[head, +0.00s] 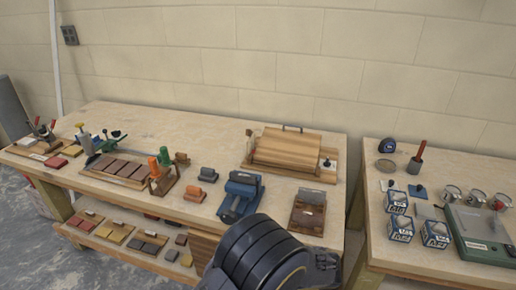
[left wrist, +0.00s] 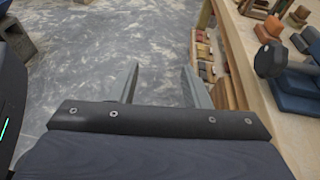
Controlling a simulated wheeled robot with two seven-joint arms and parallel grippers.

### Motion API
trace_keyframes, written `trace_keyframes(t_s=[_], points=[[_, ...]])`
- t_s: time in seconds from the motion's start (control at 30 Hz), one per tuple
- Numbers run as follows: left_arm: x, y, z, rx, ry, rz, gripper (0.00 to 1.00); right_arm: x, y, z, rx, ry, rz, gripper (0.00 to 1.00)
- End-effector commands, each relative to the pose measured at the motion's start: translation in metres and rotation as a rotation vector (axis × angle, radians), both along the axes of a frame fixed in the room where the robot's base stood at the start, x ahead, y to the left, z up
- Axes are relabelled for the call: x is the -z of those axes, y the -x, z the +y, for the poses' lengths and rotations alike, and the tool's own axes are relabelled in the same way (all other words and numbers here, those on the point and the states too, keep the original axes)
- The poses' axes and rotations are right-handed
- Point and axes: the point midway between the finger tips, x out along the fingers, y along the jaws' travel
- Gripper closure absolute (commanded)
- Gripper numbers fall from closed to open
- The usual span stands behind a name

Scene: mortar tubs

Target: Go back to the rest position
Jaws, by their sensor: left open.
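My left gripper (left wrist: 160,72) shows in the left wrist view with its two grey fingers spread apart and nothing between them. It is over the grey concrete floor, left of the workbench edge (left wrist: 232,60). In the head view a dark link of my arm covers the bottom middle, in front of the long bench's front edge; I cannot make out the fingers there. My right gripper is in neither view.
The long bench (head: 130,112) holds wooden boards, a blue vise-like tool (head: 240,195) and several blocks; its lower shelf holds more blocks. A second bench (head: 385,255) at right carries boxes, a tape measure (head: 387,145) and a green scale (head: 482,237). Open floor (head: 40,225) lies at left.

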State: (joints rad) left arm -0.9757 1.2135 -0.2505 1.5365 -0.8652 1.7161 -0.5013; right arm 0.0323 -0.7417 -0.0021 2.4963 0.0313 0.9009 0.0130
Motion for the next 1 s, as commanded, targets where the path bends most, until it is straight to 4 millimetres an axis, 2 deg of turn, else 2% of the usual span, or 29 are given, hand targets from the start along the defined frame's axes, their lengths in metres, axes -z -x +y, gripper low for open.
trace_keyframes(t_s=[0.27,0.47,0.7,0.83,1.0], points=[[-0.017,0.007,0.039,-0.169,0.218,-0.009,0.57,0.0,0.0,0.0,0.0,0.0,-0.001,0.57],[-0.034,0.024,0.08,-0.376,0.473,-0.052,0.57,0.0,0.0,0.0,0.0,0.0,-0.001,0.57],[-0.062,0.07,0.131,-0.756,0.908,-0.215,0.57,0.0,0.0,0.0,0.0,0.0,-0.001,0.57],[-0.076,0.098,0.147,-0.96,1.125,-0.353,0.57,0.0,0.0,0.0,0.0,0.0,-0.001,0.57],[-0.093,0.131,0.159,-1.21,1.384,-0.582,0.57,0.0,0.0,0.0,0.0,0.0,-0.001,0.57]])
